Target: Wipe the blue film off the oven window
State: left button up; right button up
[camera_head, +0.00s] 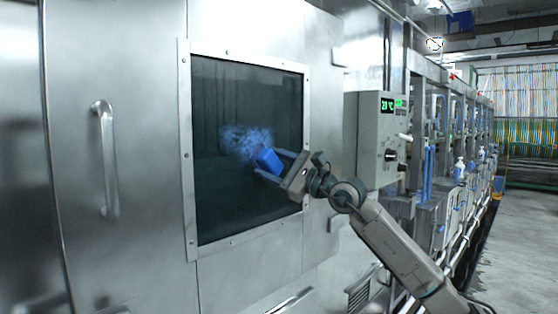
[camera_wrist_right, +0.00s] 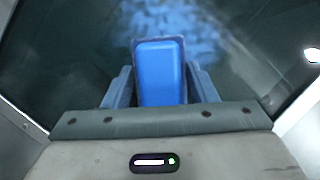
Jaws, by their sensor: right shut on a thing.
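The oven window (camera_head: 240,205) is a dark glass pane in a riveted metal frame on the steel oven front. A patch of blue film (camera_head: 240,138) lies on its upper middle; it also shows in the right wrist view (camera_wrist_right: 205,30). My right gripper (camera_head: 272,166) is shut on a blue block-like wiping pad (camera_head: 268,158), which shows between the fingers in the wrist view (camera_wrist_right: 160,72). The pad is at the lower right edge of the film, at or close to the glass; I cannot tell whether it touches. My left gripper is not in view.
A vertical door handle (camera_head: 105,160) stands out left of the window. A control box (camera_head: 381,140) with green displays juts out to the right. A row of machines with pipes and bottles (camera_head: 459,168) runs back along the right, beside open floor (camera_head: 520,240).

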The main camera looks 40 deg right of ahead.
aim_at(266, 158)
jog(key=shift+a+p, duration=0.4)
jog(key=shift+a, duration=0.55)
jog(key=shift+s+a+p, duration=0.15)
jog(key=shift+a+p, duration=0.05)
jog(key=shift+a, duration=1.25)
jog(key=shift+s+a+p, duration=0.15)
jog(key=shift+a+p, duration=0.05)
jog(key=shift+a, duration=1.25)
jog(key=shift+s+a+p, duration=0.1)
jog(key=shift+a+p, duration=0.35)
jog(key=shift+a, duration=1.4)
jog(key=shift+r+p, duration=0.6)
jog(key=shift+r, duration=0.5)
jog(key=shift+d+f+b, duration=0.15)
jog(key=shift+d+b, duration=0.4)
jog(key=shift+b, duration=0.05)
jog(key=shift+d+b, duration=0.6)
jog(key=shift+d, duration=0.75)
jog(key=shift+w+d+b, duration=0.2)
jog(key=shift+d+b, duration=0.4)
jog(key=shift+d, duration=0.25)
jog(key=shift+w+d+b, duration=0.1)
jog(key=shift+d+b, duration=0.35)
jog(key=shift+d, duration=0.7)
